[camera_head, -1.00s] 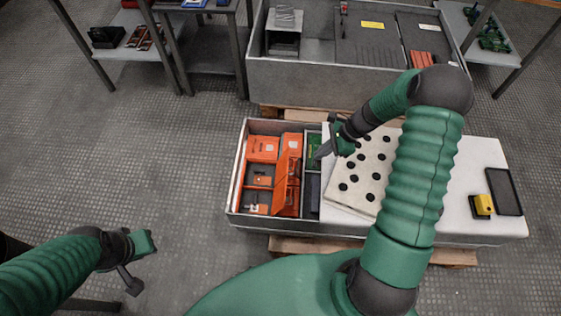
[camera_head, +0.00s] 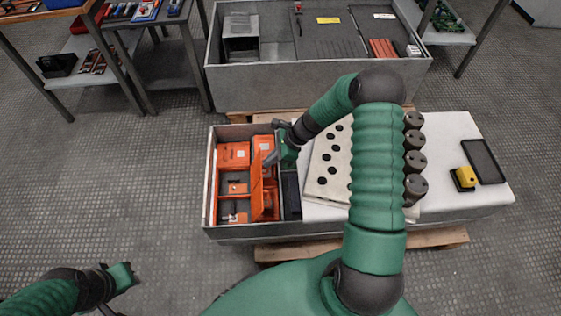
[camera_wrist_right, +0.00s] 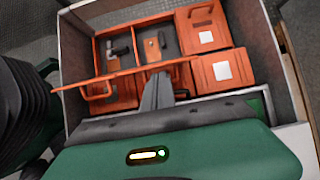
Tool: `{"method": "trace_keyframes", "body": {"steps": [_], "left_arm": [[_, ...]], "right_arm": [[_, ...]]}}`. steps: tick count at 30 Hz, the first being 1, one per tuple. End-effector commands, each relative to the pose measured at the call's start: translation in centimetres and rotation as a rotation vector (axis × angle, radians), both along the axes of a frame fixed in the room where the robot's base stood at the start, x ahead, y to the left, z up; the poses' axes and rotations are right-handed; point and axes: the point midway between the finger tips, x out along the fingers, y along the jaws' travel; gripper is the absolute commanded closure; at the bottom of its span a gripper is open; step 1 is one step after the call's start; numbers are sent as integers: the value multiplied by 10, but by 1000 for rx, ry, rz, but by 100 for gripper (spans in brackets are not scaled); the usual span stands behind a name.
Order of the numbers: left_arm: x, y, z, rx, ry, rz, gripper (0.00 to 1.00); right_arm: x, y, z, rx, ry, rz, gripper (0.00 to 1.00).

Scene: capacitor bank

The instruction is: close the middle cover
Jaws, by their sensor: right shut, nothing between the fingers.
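An orange cover (camera_head: 257,188) stands open and tilted up inside the grey box (camera_head: 208,190). It shows nearly edge-on in the right wrist view (camera_wrist_right: 125,78), with a loop handle on its near side. I take it as the middle cover. Behind it are open compartments (camera_wrist_right: 118,48) with small parts. Other orange covers (camera_head: 233,155) lie flat and closed. My right gripper (camera_head: 272,158) is over the box, right of the open cover. Its grey fingers (camera_wrist_right: 158,88) are shut and empty, close to the cover; contact is unclear. My left gripper (camera_head: 124,275) is far from the box, low at the left.
A white panel with black holes (camera_head: 327,160) lies on the white top right of the box, partly behind my right arm. Dark cylinders (camera_head: 414,160), a yellow device (camera_head: 465,178) and a black tray (camera_head: 484,160) are farther right. A large grey bin (camera_head: 300,82) stands behind.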

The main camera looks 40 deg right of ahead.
Motion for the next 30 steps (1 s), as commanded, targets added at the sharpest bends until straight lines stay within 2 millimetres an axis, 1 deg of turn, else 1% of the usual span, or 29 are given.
{"method": "trace_keyframes", "body": {"steps": [11,14,17,20,23,26,30], "left_arm": [[0,0,-1,0,0,0,79],[0,0,2,0,0,0,79],[0,0,9,0,0,0,79],[0,0,18,0,0,0,79],[0,0,34,0,0,0,79],[0,0,55,0,0,0,79],[0,0,84,0,0,0,79]], "right_arm": [[1,2,1,2,1,0,100],[2,2,3,-2,4,0,100],[3,5,6,-18,11,3,100],[5,9,9,-40,25,4,100],[8,14,15,-77,47,7,100],[12,22,21,-131,80,9,100],[21,37,27,-230,137,14,100]]}}
